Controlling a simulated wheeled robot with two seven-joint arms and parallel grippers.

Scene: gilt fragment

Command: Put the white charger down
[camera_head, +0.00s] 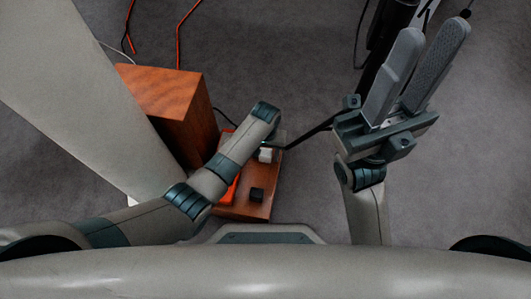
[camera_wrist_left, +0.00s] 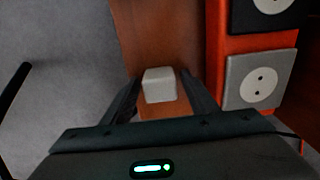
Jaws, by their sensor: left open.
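The white charger (camera_head: 266,154) is a small pale block at the low wooden board (camera_head: 242,212), partly covered by my left arm in the head view. In the left wrist view the charger (camera_wrist_left: 160,84) shows between the two fingers of my left gripper (camera_wrist_left: 160,78), over the brown wood (camera_wrist_left: 150,35). The fingers are apart, one on each side of it, and it appears to rest on the wood. The head view mostly hides this gripper behind its own arm. My right gripper (camera_head: 428,68) is raised at the right, its two fingers apart with nothing between them.
A red-orange power strip (camera_wrist_left: 217,75) with grey and black sockets lies right of the charger in the wrist view. A small black block (camera_head: 256,195) sits on the board. A wooden box (camera_head: 165,100) stands to the left. Cables cross the grey carpet (camera_head: 280,60).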

